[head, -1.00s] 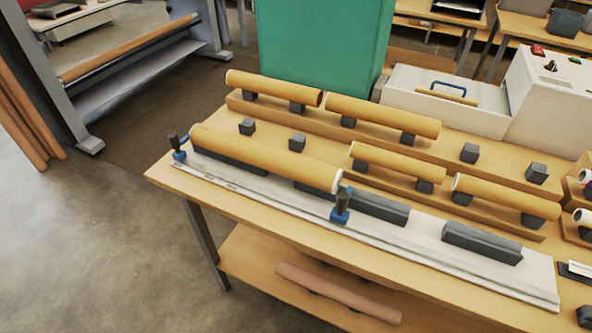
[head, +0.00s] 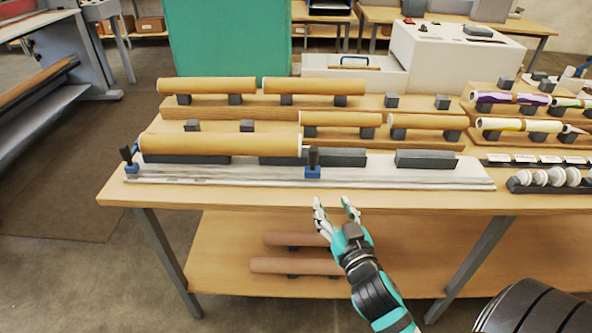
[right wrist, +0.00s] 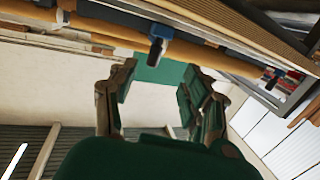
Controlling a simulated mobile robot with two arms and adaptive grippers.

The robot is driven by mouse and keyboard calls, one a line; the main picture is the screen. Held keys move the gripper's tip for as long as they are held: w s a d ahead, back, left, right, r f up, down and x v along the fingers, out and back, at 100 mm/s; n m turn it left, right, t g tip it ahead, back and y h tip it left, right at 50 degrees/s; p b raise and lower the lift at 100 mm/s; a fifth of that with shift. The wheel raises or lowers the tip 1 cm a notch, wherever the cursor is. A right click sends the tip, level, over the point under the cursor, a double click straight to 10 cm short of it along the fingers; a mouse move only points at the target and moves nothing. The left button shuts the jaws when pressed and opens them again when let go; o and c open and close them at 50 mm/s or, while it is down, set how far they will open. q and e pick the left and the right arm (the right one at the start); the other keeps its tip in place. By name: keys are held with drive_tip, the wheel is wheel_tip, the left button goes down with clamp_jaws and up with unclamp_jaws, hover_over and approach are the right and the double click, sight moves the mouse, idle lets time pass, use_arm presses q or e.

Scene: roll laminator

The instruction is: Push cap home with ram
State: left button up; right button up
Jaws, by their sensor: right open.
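A long tan tube (head: 220,143) lies on dark blocks on the pale rail fixture (head: 420,180) at the table's front. Its right end shows a white rim, probably the cap (head: 303,145); how far it is seated cannot be told. A blue piece with a dark upright handle, perhaps the ram (head: 313,165), stands just right of that end. A similar blue piece (head: 131,163) stands at the tube's left end. My right gripper (head: 333,207) is open and empty, in front of the table edge below the right blue piece. In the right wrist view, a blue piece (right wrist: 158,45) shows beyond the open fingers (right wrist: 155,88). My left gripper is out of view.
More tan tubes (head: 315,87) rest on raised wooden racks behind. White discs (head: 560,178) stand in a dark holder at the right. Brown rolls (head: 290,265) lie on the lower shelf. A white machine (head: 455,60) and green panel (head: 230,40) stand behind.

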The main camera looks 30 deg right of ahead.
wheel_tip(320, 180, up, 2)
drive_tip(key=p, duration=0.2)
approach(315, 156)
drive_tip(key=shift+t, duration=0.3)
drive_tip(key=x, duration=0.3)
drive_tip(key=p+x, duration=0.1)
drive_tip(key=x, duration=0.7)
drive_tip(key=shift+w+d+f, duration=0.1)
drive_tip(key=shift+w+f, duration=0.05)
drive_tip(key=shift+f, duration=0.1)
clamp_jaws()
